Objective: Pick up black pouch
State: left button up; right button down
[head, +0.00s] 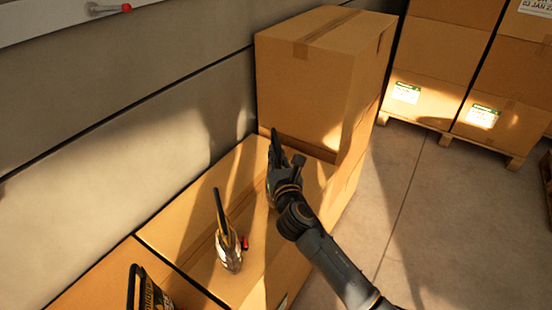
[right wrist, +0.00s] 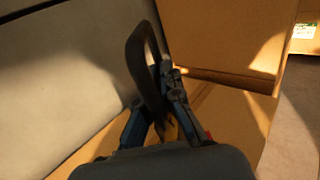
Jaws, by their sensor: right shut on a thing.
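My right gripper (head: 280,163) reaches in over the cardboard box top and is shut on a dark, narrow thing, which looks like the black pouch (head: 275,142). In the right wrist view, the pouch (right wrist: 147,75) shows as a dark curved shape standing up between the fingers (right wrist: 160,105). Small yellow and red bits show near the fingers there; I cannot tell what they belong to. The pouch's lower part is hidden by the gripper. Whether it touches the box is unclear. My left gripper is not in view.
A black and yellow item (head: 145,292) is at the bottom left. A taller box (head: 310,80) stands behind, beside the grey wall (head: 110,110). Open floor (head: 405,190) lies right.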

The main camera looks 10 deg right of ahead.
jog(key=s+a+r+p, duration=0.2)
jog(key=s+a+r, duration=0.1)
jog(key=s+r, duration=0.7)
jog(key=shift+s+a+r, duration=0.35)
jog(key=shift+s+r, duration=0.05)
jog(key=shift+s, duration=1.4)
